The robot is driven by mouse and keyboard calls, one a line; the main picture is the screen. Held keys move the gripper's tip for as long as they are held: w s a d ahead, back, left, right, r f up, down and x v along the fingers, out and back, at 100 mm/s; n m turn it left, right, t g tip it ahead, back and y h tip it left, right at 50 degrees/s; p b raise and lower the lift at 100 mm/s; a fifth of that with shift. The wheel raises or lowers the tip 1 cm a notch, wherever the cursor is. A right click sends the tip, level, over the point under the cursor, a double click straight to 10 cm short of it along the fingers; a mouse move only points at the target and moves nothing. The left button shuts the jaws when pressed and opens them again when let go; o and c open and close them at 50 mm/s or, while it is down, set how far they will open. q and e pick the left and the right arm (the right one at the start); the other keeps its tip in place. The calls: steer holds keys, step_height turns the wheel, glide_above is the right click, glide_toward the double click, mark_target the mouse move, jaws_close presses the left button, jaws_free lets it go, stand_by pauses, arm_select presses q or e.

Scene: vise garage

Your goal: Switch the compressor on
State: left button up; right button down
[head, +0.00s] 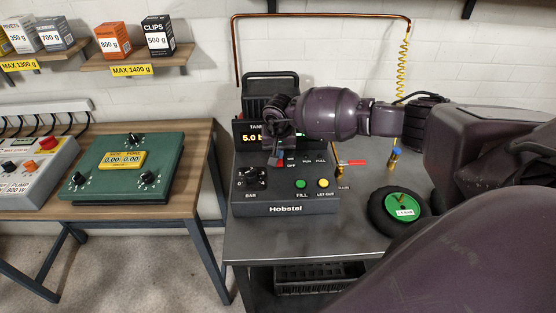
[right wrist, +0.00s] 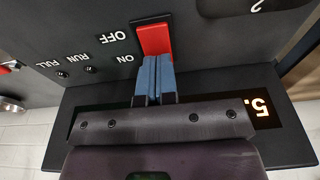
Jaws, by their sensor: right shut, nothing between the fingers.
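The compressor (head: 285,209), a dark box marked Hobstel, stands on the grey table at the centre of the head view. Its red switch (right wrist: 154,38) shows in the right wrist view beside the OFF and ON labels; a bit of red also shows in the head view (head: 273,162). My right gripper (right wrist: 153,78) is shut and empty, its blue fingertips at the ON-side end of the switch, touching it or very close. They partly hide that end, and I cannot tell the switch's position. My left gripper is out of view.
Green FILL (head: 300,184) and yellow LET OUT (head: 323,183) buttons sit on the panel, with a red-handled valve (head: 352,163) at its right. A black wheel (head: 399,212) lies on the right. A wooden bench (head: 200,181) with a green control box (head: 128,167) stands left.

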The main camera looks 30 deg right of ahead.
steer(key=shift+s+f, duration=0.1)
steer(key=shift+f, duration=0.05)
steer(key=shift+r+p, duration=0.9)
steer(key=shift+r, duration=1.25)
steer(key=shift+r+p, duration=0.55)
steer(key=shift+r, duration=0.85)
steer(key=shift+f, duration=0.1)
